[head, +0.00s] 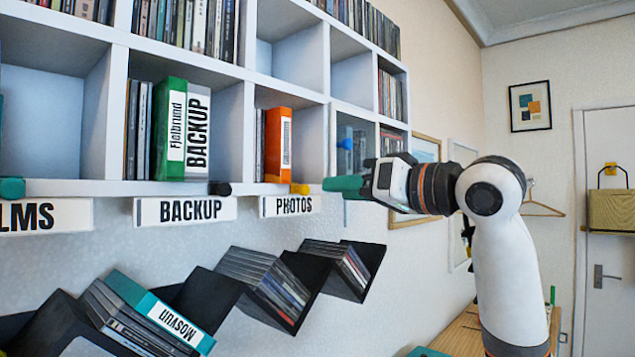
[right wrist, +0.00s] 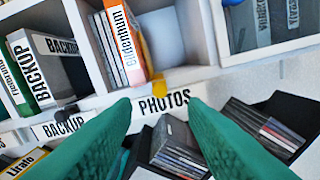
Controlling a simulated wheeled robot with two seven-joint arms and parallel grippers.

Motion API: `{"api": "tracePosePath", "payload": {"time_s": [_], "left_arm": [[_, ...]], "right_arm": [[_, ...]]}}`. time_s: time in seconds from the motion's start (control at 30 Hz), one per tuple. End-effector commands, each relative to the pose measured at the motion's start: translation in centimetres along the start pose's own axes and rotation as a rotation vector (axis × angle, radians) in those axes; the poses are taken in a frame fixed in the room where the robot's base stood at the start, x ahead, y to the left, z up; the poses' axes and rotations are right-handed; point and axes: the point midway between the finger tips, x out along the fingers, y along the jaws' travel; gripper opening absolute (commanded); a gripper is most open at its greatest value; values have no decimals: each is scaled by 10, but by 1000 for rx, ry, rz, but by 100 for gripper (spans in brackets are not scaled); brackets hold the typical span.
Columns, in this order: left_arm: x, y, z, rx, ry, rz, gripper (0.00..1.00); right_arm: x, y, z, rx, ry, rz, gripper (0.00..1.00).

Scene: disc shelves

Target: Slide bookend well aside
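A yellow bookend tab (head: 299,188) sits on the shelf's front edge above the PHOTOS label (head: 290,206), right of an orange case (head: 278,145). The yellow tab also shows in the right wrist view (right wrist: 148,87), below the orange case. A black tab (head: 219,188) sits above the BACKUP label. My right gripper (head: 335,185) is just right of the yellow tab in the head view. Its teal fingers (right wrist: 160,105) are wide apart with nothing between them.
A green-and-white case (head: 172,128) stands in the BACKUP compartment. A dark zigzag rack (head: 215,295) with several disc cases (head: 262,282) hangs below the shelf. The PHOTOS compartment has free room right of the orange case.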

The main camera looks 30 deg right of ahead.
Motion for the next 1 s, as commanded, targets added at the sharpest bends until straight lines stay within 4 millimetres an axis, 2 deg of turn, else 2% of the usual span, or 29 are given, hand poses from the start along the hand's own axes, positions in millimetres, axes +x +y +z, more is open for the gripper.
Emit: {"api": "tracePosePath", "payload": {"time_s": [0.1,0.3,0.5,0.73,1.0], "left_arm": [[-11,0,1,-1,0,0,39],[-19,0,1,-1,1,0,39],[-20,0,2,-1,0,0,39],[-20,0,2,-1,0,0,39],[-20,0,2,-1,0,0,39]], "right_arm": [[25,1,2,2,3,2,39],[53,1,1,0,2,1,39],[63,0,0,-1,0,-1,39],[63,0,0,-2,0,-1,39],[63,0,0,-2,0,-1,0]]}}
